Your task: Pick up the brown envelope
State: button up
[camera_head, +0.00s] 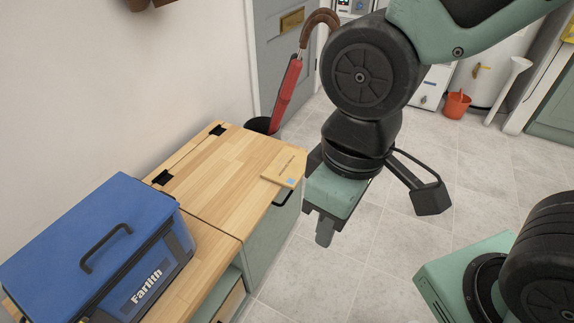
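The brown envelope (285,166) is a flat tan rectangle with a small light-blue patch. It lies on the right edge of the wooden cabinet top (215,191), near its far corner. My gripper (322,232) points downward just right of the envelope, over the floor side of the cabinet edge. It appears apart from the envelope. The fingers are seen from above and partly hidden by the gripper body, so their opening does not show clearly.
A blue toolbox (95,245) marked "Farlith" stands on the near left of the cabinet. A red umbrella (287,90) with a brown handle stands in a dark bin (260,125) behind. An orange bucket (457,104) is at the back right.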

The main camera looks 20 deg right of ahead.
aim_at(287, 170)
jog(key=u, duration=0.45)
jog(key=j+u, duration=0.1)
jog(key=u, duration=1.6)
jog(key=i+j+u, duration=0.1)
jog(key=u, duration=0.75)
jog(key=z, duration=3.2)
jog(key=i+z, duration=0.15)
jog(key=z, duration=0.25)
jog(key=i+j+z, duration=0.1)
jog(key=z, duration=0.25)
jog(key=i+j+z, duration=0.1)
jog(key=z, duration=0.3)
